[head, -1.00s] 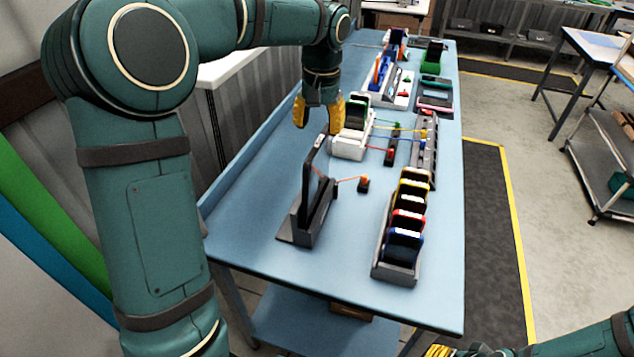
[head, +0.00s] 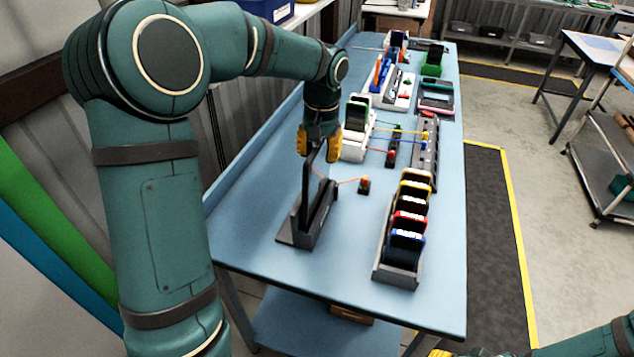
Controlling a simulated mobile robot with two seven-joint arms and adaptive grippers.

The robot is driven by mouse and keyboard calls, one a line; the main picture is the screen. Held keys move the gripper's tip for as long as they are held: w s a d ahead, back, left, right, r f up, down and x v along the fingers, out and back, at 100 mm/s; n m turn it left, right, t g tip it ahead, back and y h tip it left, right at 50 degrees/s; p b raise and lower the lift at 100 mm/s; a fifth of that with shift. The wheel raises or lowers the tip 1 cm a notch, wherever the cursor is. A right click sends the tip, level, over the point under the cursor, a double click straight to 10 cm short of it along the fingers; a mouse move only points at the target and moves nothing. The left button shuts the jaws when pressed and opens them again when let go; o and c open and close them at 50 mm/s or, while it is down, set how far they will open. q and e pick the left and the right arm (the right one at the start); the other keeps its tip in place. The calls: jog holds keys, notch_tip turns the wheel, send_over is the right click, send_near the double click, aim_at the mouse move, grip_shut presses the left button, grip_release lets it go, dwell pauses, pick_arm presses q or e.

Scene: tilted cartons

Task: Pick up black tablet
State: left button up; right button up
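The black tablet (head: 306,182) stands upright, seen nearly edge-on, in a dark stand (head: 290,236) near the front left of the blue table. My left gripper (head: 318,154) is above it, pointing down. Its two yellow fingers are apart, and the top of the tablet reaches up to the gap between them. I cannot tell whether the fingers touch it. Only a yellow bit of my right gripper (head: 438,353) shows at the bottom edge, too little to judge its fingers.
An orange cord runs from beside the stand to a small dark block (head: 364,186). A grey rack (head: 394,272) with several dark cases stands to the right. A white holder (head: 354,150) is just behind my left gripper.

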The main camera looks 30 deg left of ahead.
pick_arm(q)
grip_shut()
jog(key=shift+r, duration=0.1)
notch_tip(320, 180, up, 7)
jog(key=shift+d+f+p, duration=0.1)
jog(key=shift+d+p, duration=0.05)
jog(key=shift+p, duration=0.4)
jog(key=w+d, duration=0.3)
jog(key=d, duration=1)
jog(key=shift+w+d, duration=0.2)
jog(key=shift+d, duration=0.15)
